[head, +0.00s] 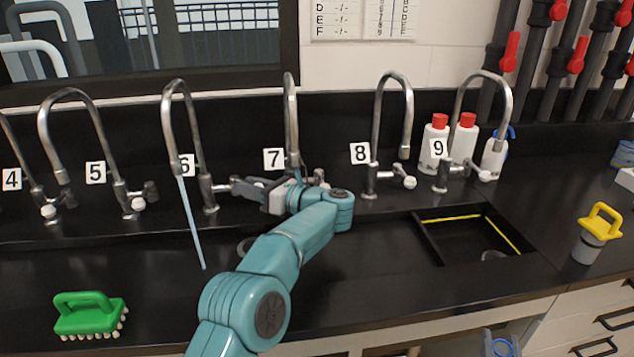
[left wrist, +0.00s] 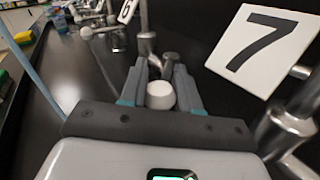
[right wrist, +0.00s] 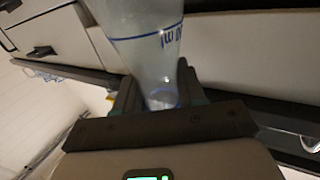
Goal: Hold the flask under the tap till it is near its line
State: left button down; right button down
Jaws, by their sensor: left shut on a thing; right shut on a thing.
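My left gripper (head: 240,187) is shut on the white knob (left wrist: 160,95) of tap 6 (head: 177,95). A thin pale-blue stream (head: 190,222) runs from that tap's spout down to the black surface, with no flask under it. In the right wrist view my right gripper (right wrist: 160,88) is shut on the clear flask (right wrist: 143,28). The flask has a blue line and blue lettering; I cannot tell any liquid level in it. Drawer fronts show behind it.
Other taps stand along the back wall, with tap 7 (head: 290,105) close beside my left gripper. A green brush (head: 90,315) lies front left. A sunken basin (head: 428,240) and a yellow-handled object (head: 590,248) are at right. White bottles (head: 435,138) stand behind tap 9.

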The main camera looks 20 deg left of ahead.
pick_arm(q)
jog(key=c, duration=0.8)
grip_release()
